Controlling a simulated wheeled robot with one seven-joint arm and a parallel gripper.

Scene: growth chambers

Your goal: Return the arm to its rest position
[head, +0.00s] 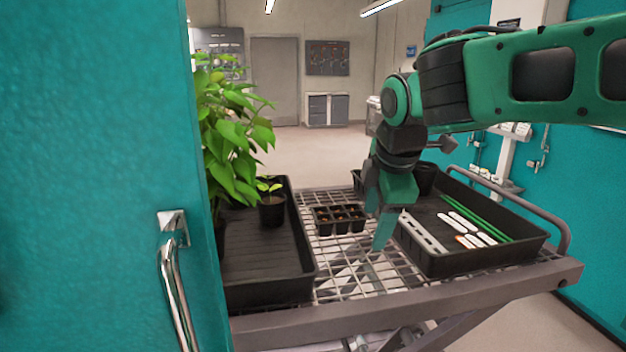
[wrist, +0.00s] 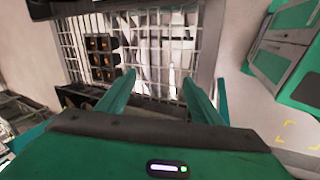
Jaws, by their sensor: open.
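My gripper (head: 378,232) hangs from my green arm above the wire-mesh cart (head: 345,322), just right of a small black cell tray. In the wrist view my gripper (wrist: 158,90) shows two green fingers spread apart, with nothing between them but the mesh below. The arm reaches in from the right and bends down over the cart.
A black tray (head: 262,295) with leafy plants (head: 232,135) and a small potted seedling (head: 271,205) is at left. The cell tray (head: 338,218) sits mid-cart. A right tray (head: 480,262) holds labels and green stakes. A teal door (head: 95,120) stands close at left.

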